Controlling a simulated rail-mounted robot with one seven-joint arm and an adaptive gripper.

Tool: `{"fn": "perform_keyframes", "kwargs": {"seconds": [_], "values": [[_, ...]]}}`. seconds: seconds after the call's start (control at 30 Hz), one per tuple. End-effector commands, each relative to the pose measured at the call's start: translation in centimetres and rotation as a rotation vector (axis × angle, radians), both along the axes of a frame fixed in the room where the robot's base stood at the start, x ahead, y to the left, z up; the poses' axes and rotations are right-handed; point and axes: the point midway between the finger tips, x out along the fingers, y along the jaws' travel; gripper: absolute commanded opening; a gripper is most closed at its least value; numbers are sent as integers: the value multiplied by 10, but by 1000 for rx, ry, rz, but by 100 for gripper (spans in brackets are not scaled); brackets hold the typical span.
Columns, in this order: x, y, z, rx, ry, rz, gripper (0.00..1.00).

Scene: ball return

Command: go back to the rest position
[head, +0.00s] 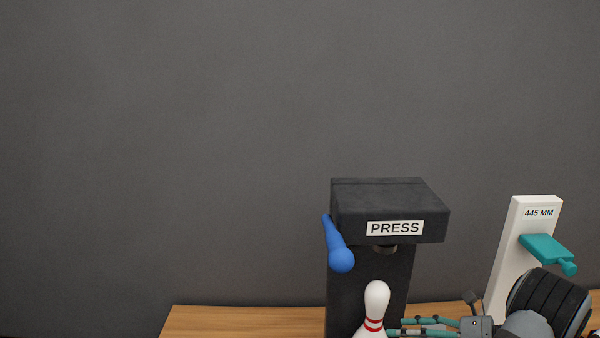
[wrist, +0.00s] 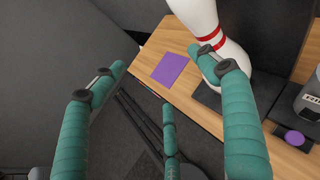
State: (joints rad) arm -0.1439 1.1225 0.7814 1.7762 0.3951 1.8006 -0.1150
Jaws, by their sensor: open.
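My gripper (head: 425,327) has teal fingers and is at the lower right in the head view, just right of a white bowling pin (head: 375,300) with red bands. In the wrist view my gripper (wrist: 157,60) is open, its fingers spread with nothing between them. The pin (wrist: 203,15) stands upright beyond the right-hand finger, which overlaps it in the picture; I cannot tell whether they touch. The pin's base is partly hidden by that finger in the wrist view and cut off in the head view.
A black press (head: 390,205) with a blue handle (head: 340,250) stands behind the pin. A white post (head: 508,250) marked "445 MM" carries a teal bracket (head: 545,248). A purple square (wrist: 170,68) lies on the wooden table (head: 220,318). A purple knob (wrist: 294,138) is at right.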

Motion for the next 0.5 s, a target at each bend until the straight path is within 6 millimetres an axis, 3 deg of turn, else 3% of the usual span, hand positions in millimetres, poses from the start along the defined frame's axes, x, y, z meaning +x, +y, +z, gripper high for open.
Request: {"fn": "perform_keyframes", "kwargs": {"seconds": [0.2, 0.5], "values": [[-20, -9, -9, 2, 5, 27, 75], [-25, -10, -11, 3, 6, 36, 75]]}}
